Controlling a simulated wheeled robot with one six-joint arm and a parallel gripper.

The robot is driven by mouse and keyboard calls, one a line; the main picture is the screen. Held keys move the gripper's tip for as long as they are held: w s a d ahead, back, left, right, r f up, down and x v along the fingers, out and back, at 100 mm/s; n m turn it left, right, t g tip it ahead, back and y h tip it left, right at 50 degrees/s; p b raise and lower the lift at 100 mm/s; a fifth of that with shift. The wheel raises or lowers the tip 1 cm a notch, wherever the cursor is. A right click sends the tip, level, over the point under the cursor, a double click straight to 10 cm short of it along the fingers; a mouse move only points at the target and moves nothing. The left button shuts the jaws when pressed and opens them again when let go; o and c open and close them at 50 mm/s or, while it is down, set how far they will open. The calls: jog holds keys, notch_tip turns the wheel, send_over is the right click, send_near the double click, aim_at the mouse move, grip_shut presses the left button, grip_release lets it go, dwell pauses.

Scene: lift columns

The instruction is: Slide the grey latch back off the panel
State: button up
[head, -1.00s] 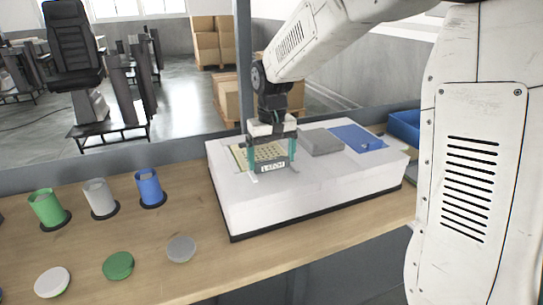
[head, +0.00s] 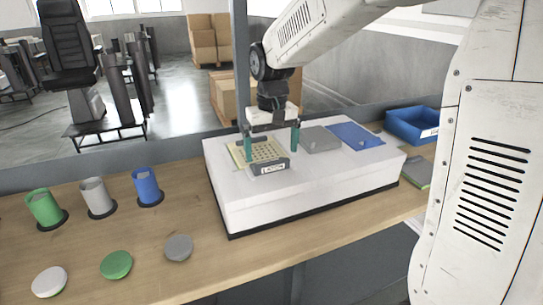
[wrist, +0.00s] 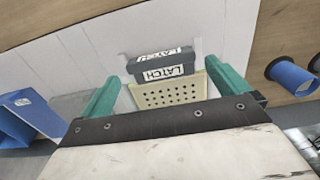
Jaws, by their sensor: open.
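The grey latch (head: 268,167) is a bar with a white "LATCH" label on the front of the white box's top. It also shows in the wrist view (wrist: 155,57), at the near edge of a cream perforated panel. This panel (head: 258,151) lies behind the latch and shows in the wrist view (wrist: 168,93). My gripper (head: 272,148) is open and empty above the panel, its green fingers spread to either side. In the wrist view the fingertips (wrist: 165,82) are apart, with the latch beyond them and not between them.
The white box (head: 310,190) stands on a wooden bench (head: 200,215). A blue bin (head: 412,124) is at the right. Several cups and round lids are at the left.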

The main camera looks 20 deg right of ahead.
jog(key=shift+r, duration=2.35)
jog(key=shift+s+f, duration=0.15)
jog(key=shift+s, duration=0.05)
jog(key=s+d+t, duration=0.1)
jog(key=s+d, duration=0.2)
jog(key=s, duration=2.5)
jog(key=shift+s+f, duration=0.15)
jog(key=shift+f, duration=0.25)
